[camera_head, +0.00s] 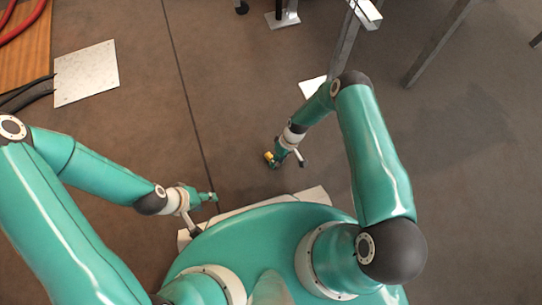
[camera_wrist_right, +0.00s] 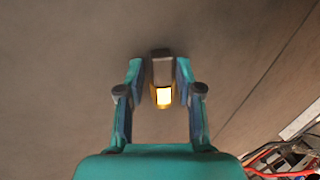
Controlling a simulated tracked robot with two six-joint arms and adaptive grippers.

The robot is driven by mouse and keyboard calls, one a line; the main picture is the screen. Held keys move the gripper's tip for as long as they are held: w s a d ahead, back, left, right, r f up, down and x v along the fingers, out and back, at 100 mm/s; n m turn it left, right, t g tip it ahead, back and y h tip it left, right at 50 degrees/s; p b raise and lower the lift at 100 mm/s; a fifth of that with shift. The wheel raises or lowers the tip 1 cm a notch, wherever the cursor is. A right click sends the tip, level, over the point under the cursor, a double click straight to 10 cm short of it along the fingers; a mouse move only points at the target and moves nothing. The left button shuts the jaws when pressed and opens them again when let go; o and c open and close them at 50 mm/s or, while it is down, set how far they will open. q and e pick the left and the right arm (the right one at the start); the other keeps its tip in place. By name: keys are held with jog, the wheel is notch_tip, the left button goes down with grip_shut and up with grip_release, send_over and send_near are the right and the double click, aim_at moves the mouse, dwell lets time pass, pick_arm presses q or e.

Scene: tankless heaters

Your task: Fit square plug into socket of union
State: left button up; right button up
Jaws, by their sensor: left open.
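My right gripper (camera_head: 272,160) is low over the floor at the middle of the head view. In the right wrist view, its fingers (camera_wrist_right: 161,78) are closed on a small blocky brass-yellow piece (camera_wrist_right: 163,96) with a grey-brown upper part, which looks like the square plug. The piece also shows as a yellow spot at the fingertips in the head view (camera_head: 268,156). My left gripper (camera_head: 213,197) is open at the lower left, low beside my base, with nothing seen in it. I cannot make out the union or its socket in either view.
A pale flat plate (camera_head: 87,73) lies on the floor at the left, near a wooden panel (camera_head: 27,52) with red and black hoses. Metal legs (camera_head: 440,42) stand at the top right. The brown floor (camera_head: 225,100) between my arms is clear.

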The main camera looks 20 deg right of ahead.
jog(key=shift+f, duration=0.15)
grip_shut()
dwell(0.4)
